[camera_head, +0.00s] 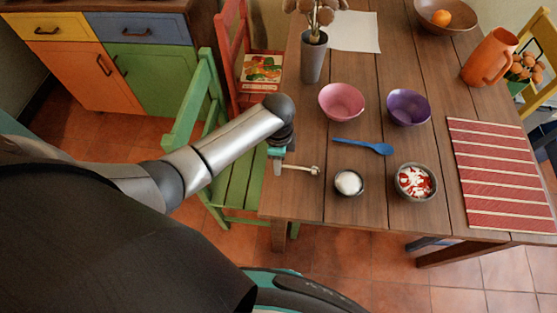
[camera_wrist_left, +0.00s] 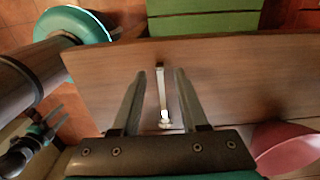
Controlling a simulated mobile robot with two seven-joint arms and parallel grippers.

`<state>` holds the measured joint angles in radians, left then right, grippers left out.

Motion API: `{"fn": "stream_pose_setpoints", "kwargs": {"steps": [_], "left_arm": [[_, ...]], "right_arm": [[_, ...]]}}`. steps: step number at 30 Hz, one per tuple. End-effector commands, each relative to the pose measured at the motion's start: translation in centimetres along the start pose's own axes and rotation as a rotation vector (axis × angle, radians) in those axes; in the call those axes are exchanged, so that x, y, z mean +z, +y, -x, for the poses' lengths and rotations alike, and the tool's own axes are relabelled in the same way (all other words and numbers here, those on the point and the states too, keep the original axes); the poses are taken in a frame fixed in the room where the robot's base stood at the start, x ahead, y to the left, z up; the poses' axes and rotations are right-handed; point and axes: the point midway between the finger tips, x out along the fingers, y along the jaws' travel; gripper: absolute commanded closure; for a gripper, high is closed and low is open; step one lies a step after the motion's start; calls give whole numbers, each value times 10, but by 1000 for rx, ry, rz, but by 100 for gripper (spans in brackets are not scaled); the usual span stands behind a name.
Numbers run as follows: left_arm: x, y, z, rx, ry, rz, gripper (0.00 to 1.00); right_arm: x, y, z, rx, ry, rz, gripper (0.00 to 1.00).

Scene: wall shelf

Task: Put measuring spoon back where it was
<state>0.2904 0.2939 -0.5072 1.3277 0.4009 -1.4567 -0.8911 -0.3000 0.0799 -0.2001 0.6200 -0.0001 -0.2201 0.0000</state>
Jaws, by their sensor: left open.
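A pale metallic spoon with a small cup at one end, apparently the measuring spoon (camera_head: 303,168), is at the table's left edge in the head view. In the left wrist view the spoon (camera_wrist_left: 162,92) runs lengthwise between my left gripper's fingers, with visible gaps on both sides. My left gripper (camera_head: 278,168) is open over the table edge; its fingers (camera_wrist_left: 156,92) stand apart in the wrist view. Part of my right gripper (camera_wrist_left: 46,126) seems to show small at the wrist view's lower left; its jaw state is unclear.
A white-filled bowl (camera_head: 349,183), red-and-white-filled bowl (camera_head: 402,190), blue spoon (camera_head: 363,146), pink bowl (camera_head: 342,101) and purple bowl (camera_head: 408,108) stand right of my gripper. A grey vase (camera_head: 313,58) is behind. A green chair (camera_head: 236,181) stands by the left table edge.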

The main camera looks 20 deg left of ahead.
Motion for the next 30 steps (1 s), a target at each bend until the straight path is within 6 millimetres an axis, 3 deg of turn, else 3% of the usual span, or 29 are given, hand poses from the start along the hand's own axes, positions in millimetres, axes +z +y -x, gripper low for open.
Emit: {"fn": "stream_pose_setpoints", "kwargs": {"steps": [9, 15, 21, 30], "left_arm": [[0, -1, 68, -5, 1, 0, 57], [0, -1, 101, -2, 1, 0, 57], [0, 0, 113, 0, 0, 1, 57], [0, 0, 113, 0, 0, 1, 57]], "right_arm": [[-2, 1, 24, 0, 0, 0, 50], [-3, 1, 32, 0, 0, 0, 50], [-3, 1, 34, 1, 0, 0, 50], [-3, 1, 34, 1, 0, 0, 50]]}}
